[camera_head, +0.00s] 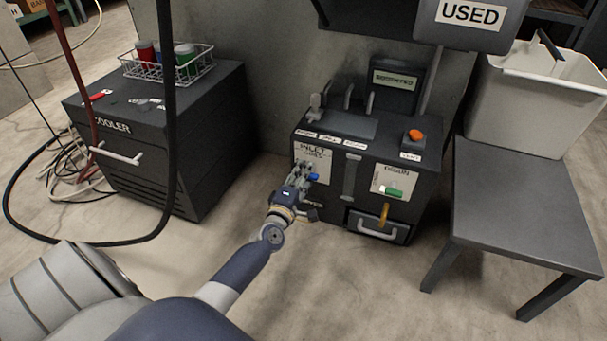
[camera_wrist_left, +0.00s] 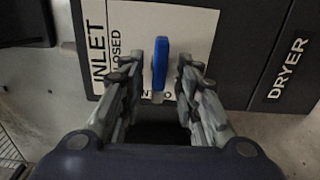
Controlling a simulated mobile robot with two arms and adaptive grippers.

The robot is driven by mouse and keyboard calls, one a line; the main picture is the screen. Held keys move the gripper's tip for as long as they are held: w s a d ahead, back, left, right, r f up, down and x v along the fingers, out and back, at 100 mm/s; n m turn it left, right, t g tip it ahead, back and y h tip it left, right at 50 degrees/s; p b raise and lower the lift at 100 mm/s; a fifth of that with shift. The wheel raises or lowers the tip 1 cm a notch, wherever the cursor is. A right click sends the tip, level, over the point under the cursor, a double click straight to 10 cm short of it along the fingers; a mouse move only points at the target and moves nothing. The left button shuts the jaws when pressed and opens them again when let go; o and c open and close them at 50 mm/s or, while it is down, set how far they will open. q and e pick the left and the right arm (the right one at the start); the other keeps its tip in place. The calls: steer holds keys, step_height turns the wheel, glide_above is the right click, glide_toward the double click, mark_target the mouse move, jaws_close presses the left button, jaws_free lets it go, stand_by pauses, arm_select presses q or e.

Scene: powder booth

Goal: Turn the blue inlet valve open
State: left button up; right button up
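The blue inlet valve (camera_head: 313,177) is on the front of the dark machine, on a white plate lettered INLET (camera_head: 312,150). In the left wrist view the blue handle (camera_wrist_left: 160,64) stands between the two fingers of my left gripper (camera_wrist_left: 164,80). The fingers are apart, with a gap on each side of the handle. My left gripper (camera_head: 302,178) also shows in the head view, in front of the plate and partly hiding it. The wrist view shows CLOSED lettering on the plate, partly hidden by a finger. My right gripper is not in view.
The machine (camera_head: 352,205) also has a DRAIN plate (camera_head: 395,180) with a green handle (camera_head: 393,192), an orange button (camera_head: 415,135) and a lower drawer (camera_head: 378,228). A cooler (camera_head: 160,130) stands left and a table (camera_head: 525,200) right. A black hose hangs left of my arm.

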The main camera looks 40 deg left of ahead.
arm_select(q)
steer(key=v, duration=1.2)
stand_by(0.5)
